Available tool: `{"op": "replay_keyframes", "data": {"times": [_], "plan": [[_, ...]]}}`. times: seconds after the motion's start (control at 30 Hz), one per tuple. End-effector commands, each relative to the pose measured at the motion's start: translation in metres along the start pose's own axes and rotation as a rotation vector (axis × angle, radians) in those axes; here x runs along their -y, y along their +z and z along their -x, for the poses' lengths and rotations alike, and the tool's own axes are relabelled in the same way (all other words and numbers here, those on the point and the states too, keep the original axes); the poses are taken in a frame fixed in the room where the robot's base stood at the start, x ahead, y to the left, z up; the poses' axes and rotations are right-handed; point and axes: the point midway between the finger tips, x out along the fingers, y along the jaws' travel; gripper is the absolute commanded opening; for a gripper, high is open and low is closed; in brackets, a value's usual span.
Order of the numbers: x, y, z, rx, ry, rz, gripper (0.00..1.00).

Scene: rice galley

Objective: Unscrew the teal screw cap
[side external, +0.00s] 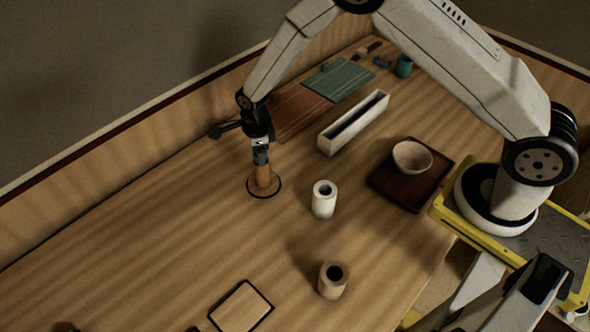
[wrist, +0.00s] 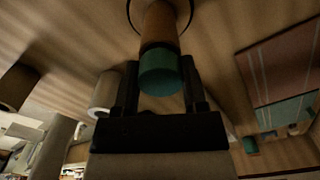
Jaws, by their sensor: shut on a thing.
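The teal screw cap (wrist: 160,74) sits between the two dark fingers of my gripper (wrist: 160,88) in the wrist view, which are shut on it. A brown cylindrical container (wrist: 161,28) lies in line with the cap, with a dark band between them; I cannot tell whether the cap is still threaded on. In the side view the container (side external: 263,180) stands upright inside a dark ring (side external: 279,188) marked on the table. My gripper (side external: 261,157) points down at its top there, and the cap is mostly hidden by the fingers.
A white hollow cylinder (side external: 323,200) stands to the right, and a beige one (side external: 332,282) nearer the front. A long white trough (side external: 352,125), a brown tray (side external: 408,202) with a bowl (side external: 411,157), and a green board (side external: 338,80) lie farther off. Table left of the container is clear.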

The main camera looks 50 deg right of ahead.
Motion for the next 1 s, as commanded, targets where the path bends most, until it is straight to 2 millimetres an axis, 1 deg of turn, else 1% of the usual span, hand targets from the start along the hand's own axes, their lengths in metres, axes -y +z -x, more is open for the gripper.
{"op": "replay_keyframes", "data": {"times": [0.13,0.27,1.0], "plan": [[0.0001,0.0001,0.0002,0.0,0.0,0.021,0.0],[0.0001,0.0001,0.0001,0.0,0.0,0.089,0.0],[0.0,0.0,-0.0005,0.0,0.0,0.667,0.0]]}}
